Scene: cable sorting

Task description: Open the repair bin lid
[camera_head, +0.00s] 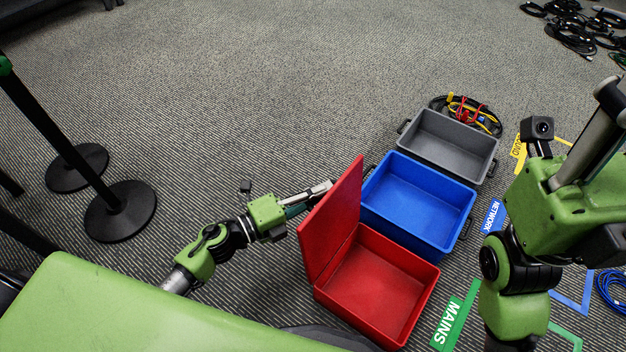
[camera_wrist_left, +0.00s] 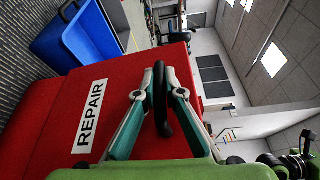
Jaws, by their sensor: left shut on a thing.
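The red repair bin (camera_head: 375,285) stands on the carpet with its red lid (camera_head: 332,222) raised steeply at its left side, so the empty inside shows. In the left wrist view the lid (camera_wrist_left: 115,75) carries a white REPAIR label (camera_wrist_left: 90,115). My left gripper (camera_head: 318,195) is at the outer face of the lid. In the left wrist view its fingers (camera_wrist_left: 160,95) are shut on the black lid handle (camera_wrist_left: 162,110). My right gripper (camera_head: 597,125) is partly in view at the right edge, away from the lid; its fingertips are not clear.
An open blue bin (camera_head: 420,200) adjoins the red one, with an open grey bin (camera_head: 450,145) beyond. Coiled cables (camera_head: 466,112) lie behind it. MAINS (camera_head: 447,325) and NETWORK (camera_head: 492,215) floor labels lie right of the bins. Black barrier posts (camera_head: 120,210) stand at left.

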